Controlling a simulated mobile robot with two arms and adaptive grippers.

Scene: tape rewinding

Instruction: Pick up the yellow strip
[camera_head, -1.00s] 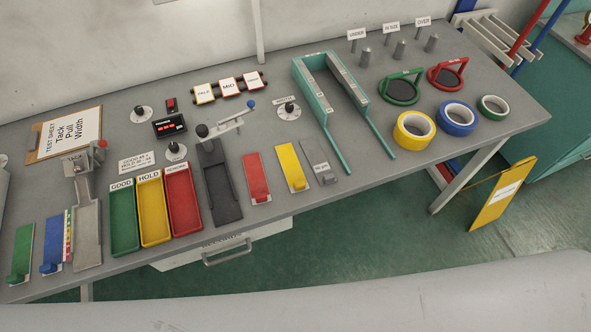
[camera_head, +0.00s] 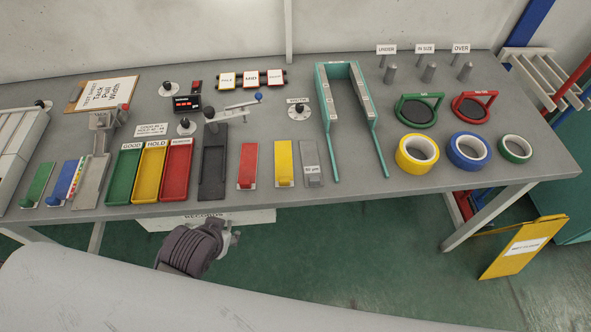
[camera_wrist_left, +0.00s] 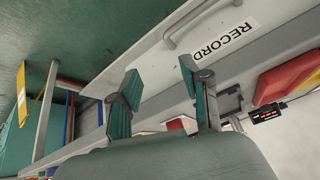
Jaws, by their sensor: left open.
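The yellow strip (camera_head: 284,161) lies on the bench in the head view, between a red strip (camera_head: 248,164) and a grey strip (camera_head: 311,162). Nothing covers it there. My left arm's dark ribbed part shows below the bench's front edge, to the lower left of the strip and apart from it. In the left wrist view my left gripper (camera_wrist_left: 162,102) has its two fingers spread with nothing between them. The yellow strip cannot be made out in that view. My right gripper is in neither view.
The bench front edge and the records drawer (camera_wrist_left: 190,50) are close to my left gripper. Green, yellow and red trays (camera_head: 150,172) and a dark tray (camera_head: 213,170) lie left of the strips. A teal fork-shaped frame (camera_head: 323,110) and tape rolls (camera_head: 417,153) lie to the right.

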